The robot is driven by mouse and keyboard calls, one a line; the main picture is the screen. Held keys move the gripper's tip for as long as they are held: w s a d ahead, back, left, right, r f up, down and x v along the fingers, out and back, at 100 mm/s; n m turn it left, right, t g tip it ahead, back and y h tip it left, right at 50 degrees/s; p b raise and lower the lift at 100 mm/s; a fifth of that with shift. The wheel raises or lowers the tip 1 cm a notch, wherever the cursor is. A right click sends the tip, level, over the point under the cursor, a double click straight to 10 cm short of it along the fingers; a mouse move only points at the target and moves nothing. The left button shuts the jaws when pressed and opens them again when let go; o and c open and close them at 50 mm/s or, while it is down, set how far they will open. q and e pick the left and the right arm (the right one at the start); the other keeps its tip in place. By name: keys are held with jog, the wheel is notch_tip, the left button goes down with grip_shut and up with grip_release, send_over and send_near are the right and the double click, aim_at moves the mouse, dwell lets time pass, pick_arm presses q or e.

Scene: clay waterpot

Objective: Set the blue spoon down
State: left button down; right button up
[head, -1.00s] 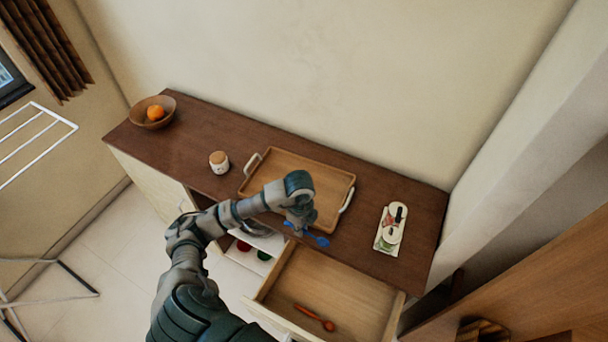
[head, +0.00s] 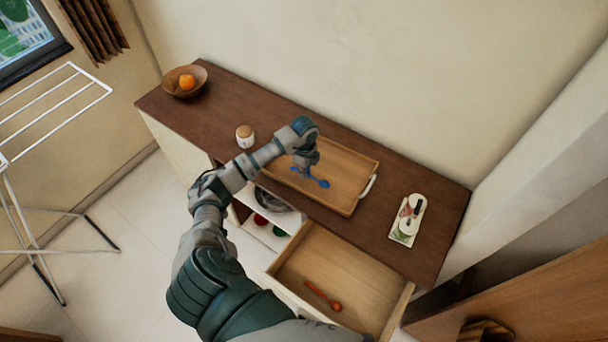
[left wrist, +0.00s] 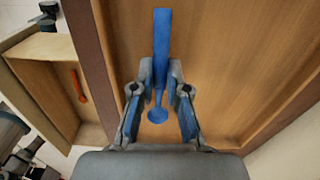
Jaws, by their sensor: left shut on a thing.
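The blue spoon (head: 322,183) is in my left gripper (head: 306,173), over the wooden tray (head: 345,203) on the dark brown counter. In the left wrist view the blue spoon (left wrist: 162,45) runs lengthwise between the fingers of my left gripper (left wrist: 160,88), which are shut on it. Its round end (left wrist: 157,115) points toward the palm and its flat end points away. The tray floor (left wrist: 225,50) lies behind it. I cannot tell whether the spoon touches the tray. My right gripper is not in view.
An open drawer (head: 355,283) below the counter holds a red-orange spoon (head: 322,296). A bowl with an orange (head: 187,82), a lidded jar (head: 245,136) and a white board with small items (head: 408,220) stand on the counter (head: 430,245). Counter room is free right of the tray.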

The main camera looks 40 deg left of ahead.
aim_at(308, 174)
pick_arm(q)
jog(key=shift+d+f, duration=0.85)
jog(key=shift+f, duration=0.1)
jog(key=shift+d+r, duration=0.15)
jog(key=shift+d, duration=0.25)
jog(key=shift+a+f, duration=0.25)
jog(key=c, duration=1.4)
grip_release()
jog(key=shift+a+f, duration=0.1)
jog(key=shift+a, duration=0.2)
jog(key=shift+o, duration=1.1)
jog(key=shift+s+a, duration=0.1)
jog(key=shift+a, duration=0.15)
jog(key=shift+a+f, duration=0.1)
jog(key=shift+f, duration=0.1)
jog(key=shift+d+r, duration=0.1)
jog(key=shift+d, duration=0.25)
jog(key=shift+r, duration=0.1)
notch_tip(308, 174, up, 12)
jog(key=shift+r, duration=0.15)
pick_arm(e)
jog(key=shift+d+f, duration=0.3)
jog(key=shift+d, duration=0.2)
